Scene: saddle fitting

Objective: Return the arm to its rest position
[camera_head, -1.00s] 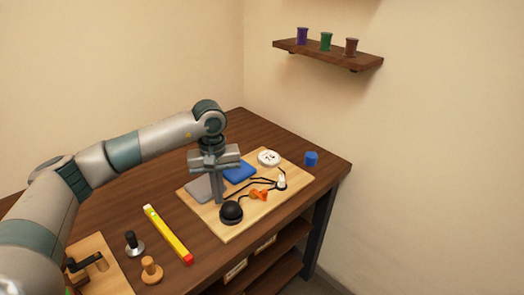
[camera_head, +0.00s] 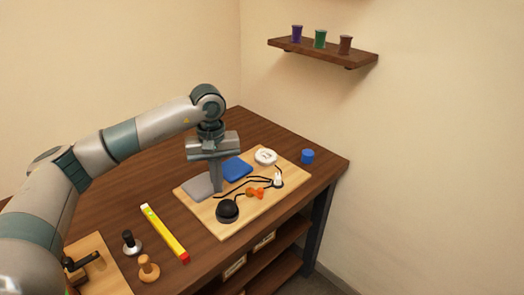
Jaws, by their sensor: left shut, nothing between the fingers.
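My left arm reaches in from the left over the workbench (camera_head: 150,190). My left gripper (camera_head: 217,186) points down above the light wooden board (camera_head: 235,228), near a grey plate (camera_head: 199,189) and a blue pad (camera_head: 237,169). It is shut and holds nothing. Whether its fingertips touch the board I cannot tell. My right gripper does not show.
On the board are a black dome (camera_head: 227,210), an orange piece (camera_head: 255,193), black cords and a white disc (camera_head: 265,157). A blue cylinder (camera_head: 307,157) stands right of it. A shelf (camera_head: 322,50) holds spools.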

